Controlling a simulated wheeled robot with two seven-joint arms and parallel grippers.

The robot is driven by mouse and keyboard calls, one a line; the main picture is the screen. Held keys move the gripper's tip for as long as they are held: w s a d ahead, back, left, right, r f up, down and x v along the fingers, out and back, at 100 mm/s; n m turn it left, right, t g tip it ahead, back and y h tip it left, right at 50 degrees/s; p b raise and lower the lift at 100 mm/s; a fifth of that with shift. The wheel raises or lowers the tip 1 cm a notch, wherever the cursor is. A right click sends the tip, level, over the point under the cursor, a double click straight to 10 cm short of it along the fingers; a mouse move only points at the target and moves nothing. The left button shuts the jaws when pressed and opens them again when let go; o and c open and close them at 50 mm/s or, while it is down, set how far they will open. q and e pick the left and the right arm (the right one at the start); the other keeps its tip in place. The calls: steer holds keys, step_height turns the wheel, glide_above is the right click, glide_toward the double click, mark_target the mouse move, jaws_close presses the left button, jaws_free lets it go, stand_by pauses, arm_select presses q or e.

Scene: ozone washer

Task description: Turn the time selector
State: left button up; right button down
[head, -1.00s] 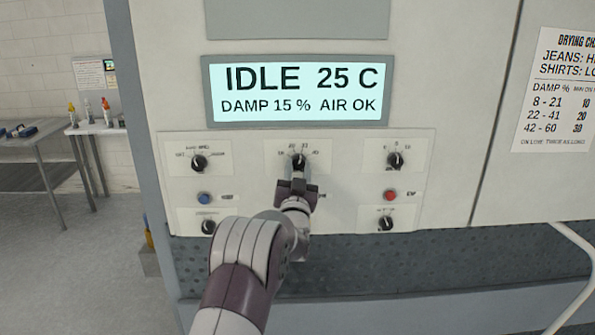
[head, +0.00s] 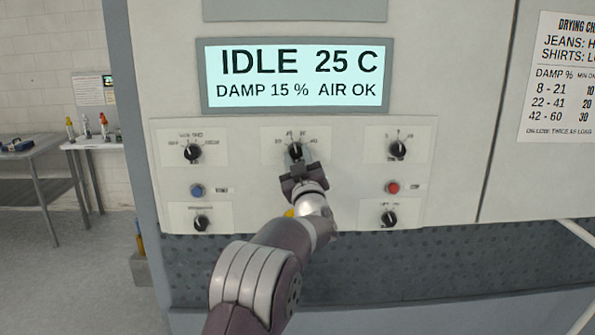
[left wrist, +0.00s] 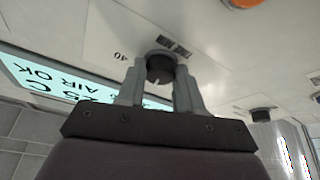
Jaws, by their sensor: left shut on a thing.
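The top middle knob (head: 295,150) is black and round, with a dial of small numbers around it on a white panel plate. Its name is too small to read in the head view. My left gripper (head: 297,164) reaches it from below and is shut on it. In the left wrist view the knob (left wrist: 160,67) sits between the two grey fingertips, with a "40" printed beside it. The display (head: 297,77) above reads "IDLE 25 C, DAMP 15 %, AIR OK". My right gripper is not in view.
Other knobs stand at the top left (head: 193,152), top right (head: 398,149), lower left (head: 201,223) and lower right (head: 389,218). A blue button (head: 197,190) and a red button (head: 393,187) lie between them. A drying chart (head: 562,80) hangs at right.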

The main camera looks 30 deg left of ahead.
arm_select(q)
steer(key=shift+n+g+y+b, duration=0.3)
steer(key=shift+n, duration=0.5)
steer(key=o, duration=1)
steer(key=shift+d, duration=0.1)
steer(key=shift+o, duration=0.2)
steer(key=shift+s+r, duration=0.1)
steer(key=shift+s, duration=0.1)
